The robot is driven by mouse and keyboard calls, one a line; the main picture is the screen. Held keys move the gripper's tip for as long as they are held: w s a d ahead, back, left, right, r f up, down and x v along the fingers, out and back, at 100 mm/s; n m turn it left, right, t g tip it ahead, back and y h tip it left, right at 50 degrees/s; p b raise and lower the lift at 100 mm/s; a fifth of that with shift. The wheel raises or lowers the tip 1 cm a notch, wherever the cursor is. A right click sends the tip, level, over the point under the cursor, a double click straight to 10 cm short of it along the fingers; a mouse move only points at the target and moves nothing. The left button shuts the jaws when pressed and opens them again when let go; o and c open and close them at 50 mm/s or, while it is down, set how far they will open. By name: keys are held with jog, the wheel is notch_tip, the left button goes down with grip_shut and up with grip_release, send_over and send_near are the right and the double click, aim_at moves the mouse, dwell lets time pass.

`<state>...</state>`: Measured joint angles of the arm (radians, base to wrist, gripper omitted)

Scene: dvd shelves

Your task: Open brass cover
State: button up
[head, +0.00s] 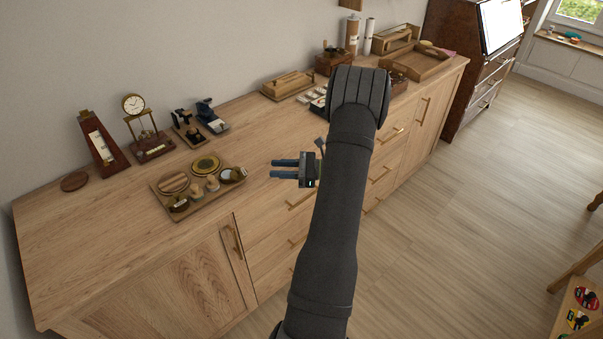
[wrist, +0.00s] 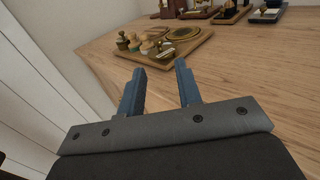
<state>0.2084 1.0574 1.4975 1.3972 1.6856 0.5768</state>
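The wooden tray (head: 216,199) lies on the cabinet top, left of my gripper in the head view, and shows at the top of the wrist view (wrist: 146,60). On it lie a brass-coloured ringed disc (head: 205,164), a wooden disc (head: 173,182), small knobbed pieces (head: 196,190), a dark round piece with brass (head: 179,204) and a pale-faced round piece (head: 227,175). I cannot tell for sure which is the brass cover. My gripper (head: 284,168) is open and empty, apart from the tray; its two blue fingers show in the wrist view (wrist: 160,72).
A brass clock (head: 134,105), a metronome-like wooden piece (head: 102,142) and dark instruments (head: 206,116) stand behind the tray. A wooden box (head: 288,84) is farther right. The cabinet top (head: 80,230) is clear at the front left.

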jog(key=s+d+r+n+h, duration=0.2)
jog(key=s+d+r+h, duration=0.1)
jog(key=s+r, duration=0.4)
jog(key=s+d+r+n+t+h, duration=0.1)
jog(key=s+d+r+n+h, duration=0.2)
jog(key=s+r, duration=0.4)
jog(key=shift+s+d+r+t+h, duration=0.4)
jog(key=shift+s+h, duration=0.5)
jog(key=shift+s, duration=0.7)
jog(key=shift+d, duration=0.1)
jog(key=m+t+y, duration=0.2)
jog(key=m+y, duration=0.5)
jog(key=m, duration=0.1)
send_near(239, 169)
jog(key=x, duration=1)
jog(key=shift+w+a, duration=0.1)
jog(key=shift+a, duration=0.2)
jog(key=shift+c, duration=0.2)
